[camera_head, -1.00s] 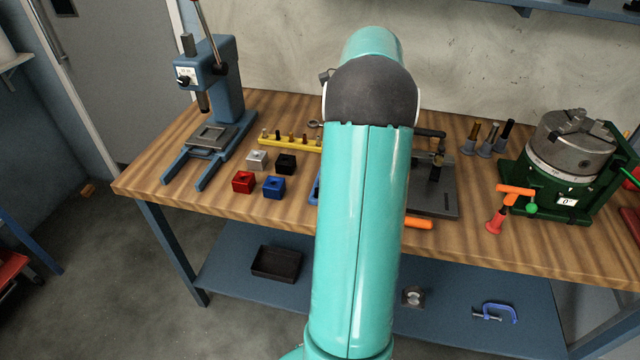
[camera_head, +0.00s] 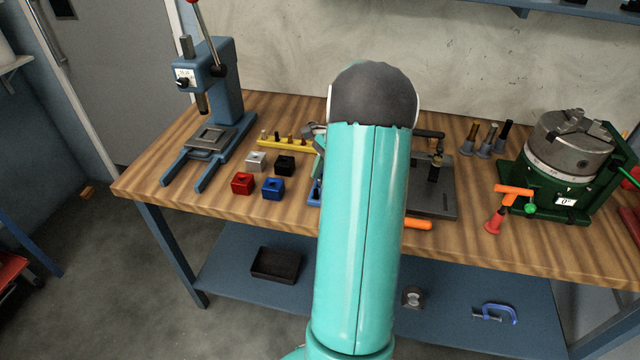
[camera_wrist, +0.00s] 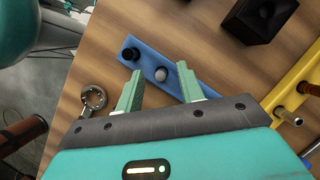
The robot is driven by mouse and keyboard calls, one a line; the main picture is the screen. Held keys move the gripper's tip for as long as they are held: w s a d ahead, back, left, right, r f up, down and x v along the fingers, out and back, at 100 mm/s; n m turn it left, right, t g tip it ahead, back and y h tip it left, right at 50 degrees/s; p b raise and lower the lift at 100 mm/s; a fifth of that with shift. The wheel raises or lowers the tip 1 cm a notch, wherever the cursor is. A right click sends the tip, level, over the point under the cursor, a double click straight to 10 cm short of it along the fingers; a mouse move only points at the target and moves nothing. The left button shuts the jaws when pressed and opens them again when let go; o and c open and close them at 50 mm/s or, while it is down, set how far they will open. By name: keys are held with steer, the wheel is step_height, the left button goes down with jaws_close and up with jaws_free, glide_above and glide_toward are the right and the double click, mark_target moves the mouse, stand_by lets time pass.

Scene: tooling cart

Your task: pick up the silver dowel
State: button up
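A silver-grey dowel (camera_wrist: 161,74) stands in a blue rack (camera_wrist: 146,63) in the wrist view, seen nearly end-on. A black dowel (camera_wrist: 130,54) stands at the rack's upper left end. My gripper (camera_wrist: 160,69) is open, with its two green fingers pointing toward the rack. The silver dowel's top shows between the fingertips, apart from both; I cannot tell the height gap. In the head view my arm hides the gripper and most of the blue rack (camera_head: 314,195).
A yellow rack (camera_head: 283,146) with several pins stands close by; it also shows in the wrist view (camera_wrist: 297,78). Four-sided blocks, including a black one (camera_head: 285,165), lie left. An arbor press (camera_head: 222,90) and a green-based chuck (camera_head: 565,160) flank the bench.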

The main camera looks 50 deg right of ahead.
steer(key=shift+f, duration=0.15)
steer(key=c, duration=0.8)
jaws_close()
